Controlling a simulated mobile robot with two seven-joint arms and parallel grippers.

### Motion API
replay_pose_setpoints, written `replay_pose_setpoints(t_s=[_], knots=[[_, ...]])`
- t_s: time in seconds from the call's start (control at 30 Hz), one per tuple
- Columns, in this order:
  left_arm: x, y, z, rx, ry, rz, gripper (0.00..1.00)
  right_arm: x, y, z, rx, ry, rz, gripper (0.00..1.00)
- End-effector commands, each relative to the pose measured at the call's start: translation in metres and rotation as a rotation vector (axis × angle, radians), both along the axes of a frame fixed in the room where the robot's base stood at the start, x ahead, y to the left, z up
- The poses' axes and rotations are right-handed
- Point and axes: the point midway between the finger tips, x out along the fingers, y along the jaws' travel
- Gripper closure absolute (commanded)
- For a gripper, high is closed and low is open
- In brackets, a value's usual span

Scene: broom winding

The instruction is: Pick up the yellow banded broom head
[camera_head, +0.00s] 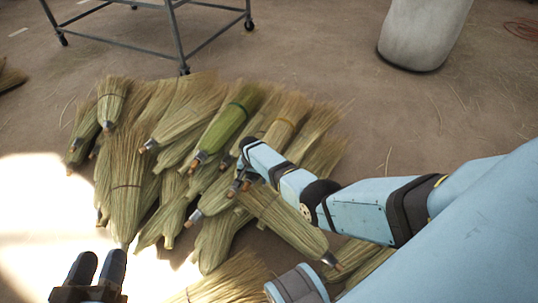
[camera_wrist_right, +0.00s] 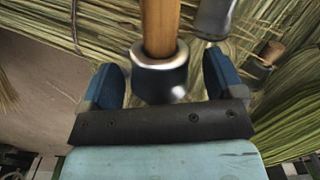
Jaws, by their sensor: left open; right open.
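A broom head with a yellow-orange band (camera_head: 285,122) lies in the pile, its bristles toward the upper right. Its lower end is hidden by my right wrist. My right gripper (camera_head: 238,184) is low over the middle of the pile, below and left of that band. In the right wrist view, the fingers of my right gripper (camera_wrist_right: 160,72) are open on both sides of a wooden stub (camera_wrist_right: 158,28) with a metal collar (camera_wrist_right: 160,78). I cannot tell which broom head this stub belongs to. My left gripper (camera_head: 101,262) is open and empty at the bottom left.
Several other broom heads (camera_head: 127,185) lie crowded around, one with a green band (camera_head: 238,107). A metal frame on casters (camera_head: 176,35) stands behind. A pale rounded container (camera_head: 424,35) stands at the upper right. Bare floor (camera_head: 420,120) lies right of the pile.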

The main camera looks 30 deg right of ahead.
Motion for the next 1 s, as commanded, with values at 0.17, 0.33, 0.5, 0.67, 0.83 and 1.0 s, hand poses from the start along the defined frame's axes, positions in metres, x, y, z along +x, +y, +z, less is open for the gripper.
replay_pose_setpoints(t_s=[0.17,0.33,0.5,0.67,0.83,1.0], knots=[[0.000,0.000,-0.001,0.003,0.006,-0.002,0.52,0.000,0.000,-0.001,-0.001,-0.001,0.000,0.13],[0.000,0.000,-0.001,0.003,0.006,-0.002,0.52,0.000,0.000,-0.001,-0.001,-0.001,0.000,0.36],[0.000,0.000,-0.001,0.003,0.005,-0.002,0.52,0.000,0.000,-0.001,-0.001,-0.001,0.000,0.75],[0.000,0.000,-0.001,0.003,0.006,-0.002,0.52,0.001,0.000,0.000,-0.001,-0.002,0.000,0.76],[0.000,0.000,0.002,0.001,0.002,0.000,0.52,0.001,0.000,0.004,-0.001,-0.003,0.000,0.76],[0.000,0.001,0.022,-0.027,-0.044,0.018,0.52,0.002,0.000,0.023,-0.001,-0.005,0.000,0.76]])
